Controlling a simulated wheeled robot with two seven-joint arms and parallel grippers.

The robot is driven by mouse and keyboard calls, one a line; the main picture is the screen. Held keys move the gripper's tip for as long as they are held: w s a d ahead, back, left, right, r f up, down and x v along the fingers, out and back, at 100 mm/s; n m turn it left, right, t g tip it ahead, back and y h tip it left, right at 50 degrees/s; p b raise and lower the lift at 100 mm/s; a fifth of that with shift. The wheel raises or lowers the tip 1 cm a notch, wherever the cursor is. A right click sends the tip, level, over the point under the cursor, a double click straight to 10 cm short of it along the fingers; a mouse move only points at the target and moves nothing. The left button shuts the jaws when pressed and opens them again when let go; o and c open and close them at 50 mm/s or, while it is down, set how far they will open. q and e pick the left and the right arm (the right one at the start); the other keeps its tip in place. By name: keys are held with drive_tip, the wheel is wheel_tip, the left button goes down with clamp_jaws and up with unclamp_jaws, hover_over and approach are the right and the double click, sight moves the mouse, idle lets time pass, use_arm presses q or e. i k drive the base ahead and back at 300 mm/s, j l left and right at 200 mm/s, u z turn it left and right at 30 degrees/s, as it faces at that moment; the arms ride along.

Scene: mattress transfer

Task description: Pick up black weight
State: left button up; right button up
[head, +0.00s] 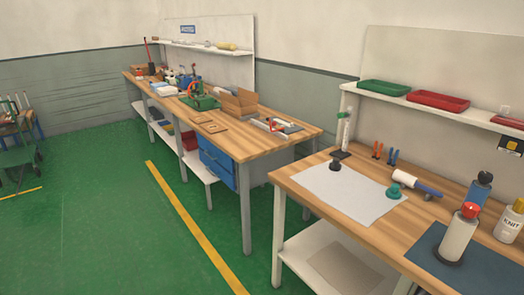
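A small black weight (335,164) with a knob-like top stands upright on the back left part of a pale grey sheet (345,190). The sheet lies on the near wooden workbench (300,182) at the right. Neither of my grippers shows in the head view, so I see nothing holding the weight.
A teal knobbed object (394,190) and a white roller (415,183) are right of the weight. Several bottles, including a red-capped one (459,235), crowd the right. Green floor (110,220) is open at left.

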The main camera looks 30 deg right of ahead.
sight(335, 165)
drive_tip(key=i+z, duration=0.2)
drive_tip(key=i, duration=0.25)
drive_tip(key=i+j+z, duration=0.15)
drive_tip(key=i, duration=0.3)
drive_tip(key=i+j+z, duration=0.2)
drive_tip(key=i, duration=0.2)
